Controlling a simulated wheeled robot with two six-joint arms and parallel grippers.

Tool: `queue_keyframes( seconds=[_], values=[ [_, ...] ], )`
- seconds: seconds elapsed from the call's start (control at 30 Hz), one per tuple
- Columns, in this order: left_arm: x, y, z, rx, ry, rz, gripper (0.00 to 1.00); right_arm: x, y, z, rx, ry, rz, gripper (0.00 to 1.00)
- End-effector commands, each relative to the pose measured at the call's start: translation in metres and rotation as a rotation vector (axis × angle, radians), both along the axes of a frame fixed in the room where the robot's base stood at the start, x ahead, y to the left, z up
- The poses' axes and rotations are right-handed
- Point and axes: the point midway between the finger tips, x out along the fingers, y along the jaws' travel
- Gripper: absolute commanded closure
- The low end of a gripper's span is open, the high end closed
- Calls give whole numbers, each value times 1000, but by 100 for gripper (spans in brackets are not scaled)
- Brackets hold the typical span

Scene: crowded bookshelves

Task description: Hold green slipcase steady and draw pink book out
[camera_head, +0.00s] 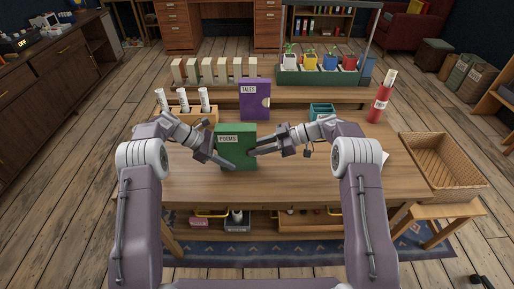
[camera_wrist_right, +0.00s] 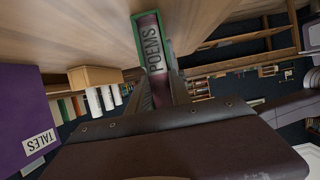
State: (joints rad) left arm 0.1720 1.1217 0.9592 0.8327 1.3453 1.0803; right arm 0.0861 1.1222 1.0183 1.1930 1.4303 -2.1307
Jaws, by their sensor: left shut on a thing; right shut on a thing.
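The green slipcase (camera_head: 238,146), labelled POEMS, stands upright on the wooden table between my grippers. My left gripper (camera_head: 226,161) is shut on it from the left, with a finger across its front face. My right gripper (camera_head: 256,149) meets its right side. In the right wrist view the pink book (camera_wrist_right: 150,42) shows its dark pink spine, marked POEMS, framed by the green slipcase edge (camera_wrist_right: 137,38). My right gripper's fingers (camera_wrist_right: 166,90) close on the spine end. Most of the book is hidden inside the slipcase.
A purple TALES slipcase (camera_head: 254,99) stands behind, also in the right wrist view (camera_wrist_right: 30,115). A wooden holder with white rolls (camera_head: 198,117) is at left, a teal box (camera_head: 321,111) and red bottle (camera_head: 382,98) at right. An empty wicker basket (camera_head: 443,160) stands beyond the table's right edge.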

Motion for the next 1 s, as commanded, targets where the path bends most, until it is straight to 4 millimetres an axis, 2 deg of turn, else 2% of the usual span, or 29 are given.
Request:
queue_keyframes(
  seconds=[0.37,1.0],
  values=[
    [0,0,-1,1,1,0,93,0,-3,1,1,-2,-1,100],
    [0,0,-1,1,1,0,93,1,-42,1,2,-2,-1,100]
  ],
)
